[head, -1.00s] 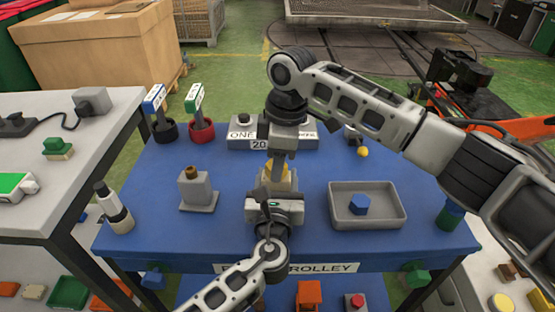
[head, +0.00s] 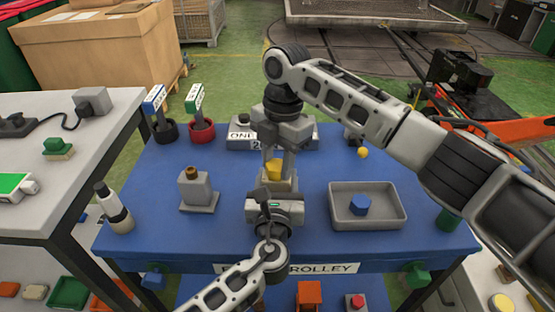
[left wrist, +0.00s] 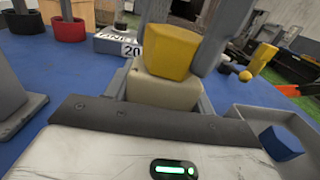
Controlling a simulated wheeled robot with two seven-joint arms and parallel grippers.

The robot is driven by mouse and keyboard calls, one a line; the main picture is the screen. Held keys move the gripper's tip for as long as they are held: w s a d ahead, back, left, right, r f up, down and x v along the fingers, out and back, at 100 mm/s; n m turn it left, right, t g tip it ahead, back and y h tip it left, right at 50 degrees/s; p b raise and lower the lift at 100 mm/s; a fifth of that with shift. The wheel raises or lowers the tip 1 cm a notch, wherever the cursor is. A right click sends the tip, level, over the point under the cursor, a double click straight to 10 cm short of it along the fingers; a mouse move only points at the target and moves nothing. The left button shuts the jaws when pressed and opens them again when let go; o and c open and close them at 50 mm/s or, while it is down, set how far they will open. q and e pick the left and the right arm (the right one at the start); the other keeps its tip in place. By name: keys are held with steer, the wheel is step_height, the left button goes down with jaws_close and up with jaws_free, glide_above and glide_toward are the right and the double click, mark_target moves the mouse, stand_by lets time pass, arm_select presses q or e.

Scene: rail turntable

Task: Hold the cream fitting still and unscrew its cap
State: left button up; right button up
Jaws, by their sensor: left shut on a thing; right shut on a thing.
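The cream fitting (left wrist: 160,92) stands on the blue trolley top, in front of the "ONE 20" block. It is mostly hidden by my left gripper in the head view (head: 290,186). Its yellow cap (left wrist: 172,50) sits on top of it and looks turned relative to the body; I cannot tell whether there is a gap. My left gripper (head: 275,197) is shut on the fitting from the front. My right gripper (head: 274,172) comes from above and is shut on the cap, one finger on each side.
A grey tray (head: 345,216) with a blue hexagonal piece (head: 359,205) lies to the right. A grey block with a brown top (head: 197,190) stands to the left. A grey block marked "ONE 20" (head: 237,133) and red (head: 202,132) and black cups stand behind. Open blue surface lies between them.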

steer(key=shift+n, duration=0.8)
steer(key=n, duration=0.3)
steer(key=shift+h, duration=0.3)
steer(key=n, duration=0.3)
steer(key=o, duration=1.1)
steer(key=shift+o, duration=0.4)
steer(key=shift+r, duration=2)
